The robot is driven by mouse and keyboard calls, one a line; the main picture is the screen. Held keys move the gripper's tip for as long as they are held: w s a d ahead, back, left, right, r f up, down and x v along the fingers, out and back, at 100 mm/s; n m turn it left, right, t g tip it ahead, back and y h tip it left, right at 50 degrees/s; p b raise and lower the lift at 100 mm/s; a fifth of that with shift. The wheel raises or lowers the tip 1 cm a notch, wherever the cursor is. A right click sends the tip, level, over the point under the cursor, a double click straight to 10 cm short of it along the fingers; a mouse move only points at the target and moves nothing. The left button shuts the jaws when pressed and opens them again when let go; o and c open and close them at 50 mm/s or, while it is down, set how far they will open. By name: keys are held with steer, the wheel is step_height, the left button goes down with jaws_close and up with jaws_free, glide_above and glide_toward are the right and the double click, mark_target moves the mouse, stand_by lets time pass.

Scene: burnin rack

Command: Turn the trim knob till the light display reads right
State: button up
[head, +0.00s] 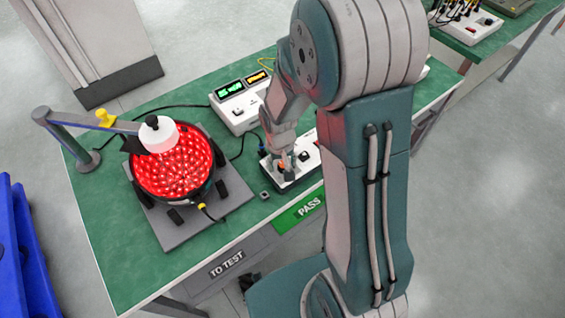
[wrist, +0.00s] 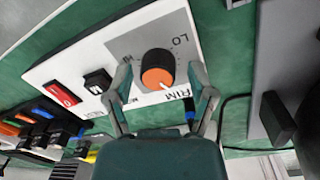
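The trim knob (wrist: 158,70) has an orange face and black skirt, with a white mark near its lower right edge. It sits on the grey dial plate of a white control box (wrist: 90,62). My gripper (wrist: 159,80) is open, with one finger on each side of the knob and a visible gap on both sides. In the head view my gripper (head: 284,160) is down at the box and hides most of the knob. The round light display (head: 172,170) glows red all over. A white meter box (head: 232,108) shows a green readout (head: 230,90) and a yellow readout (head: 257,77).
A jointed lamp-like arm (head: 85,122) holds a white cylinder (head: 158,135) over the display. The box also carries a red switch (wrist: 64,94) and a black switch (wrist: 97,81). TO TEST (head: 226,264) and PASS (head: 308,205) labels mark the front edge. Cables cross the green bench.

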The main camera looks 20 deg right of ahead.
mark_target(280, 164)
stand_by(0.3)
step_height(280, 164, up, 12)
steer(key=shift+a, duration=0.35)
stand_by(0.5)
steer(key=s+r+t, duration=0.5)
steer(key=s+r, duration=0.9)
steer(key=shift+s+d+n+t+y, duration=0.2)
steer(key=shift+d+n+t+y, duration=0.1)
steer(key=shift+d, duration=0.1)
steer(key=shift+d, duration=0.1)
stand_by(2.7)
